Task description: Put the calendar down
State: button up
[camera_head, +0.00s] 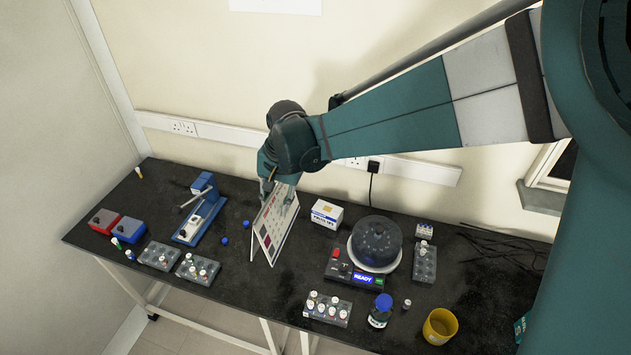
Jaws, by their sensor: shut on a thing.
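The calendar (269,230) is a white folded desk calendar with a printed grid and some red marks. It stands upright in a tent shape at the middle of the black bench. My gripper (279,188) is at its top edge, pointing down, and is shut on it. The fingertips are small and partly hidden by the wrist. The calendar's lower edges appear at or very near the bench top; I cannot tell whether they touch it.
Left of the calendar are a blue press-like device (201,212), two small blue balls and vial racks (198,268). Right of it are a white box (326,214), a domed centrifuge (375,243), a blue-capped bottle (380,312) and a yellow cup (440,326). Bare bench lies in front of the calendar.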

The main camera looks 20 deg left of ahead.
aim_at(279, 223)
notch_tip(279, 223, down, 9)
jog(key=shift+r, duration=0.2)
dwell(0.4)
jog(key=shift+f, duration=2.85)
jog(key=shift+f, duration=2.25)
jog(key=o, duration=1.2)
jog(key=shift+r, duration=0.25)
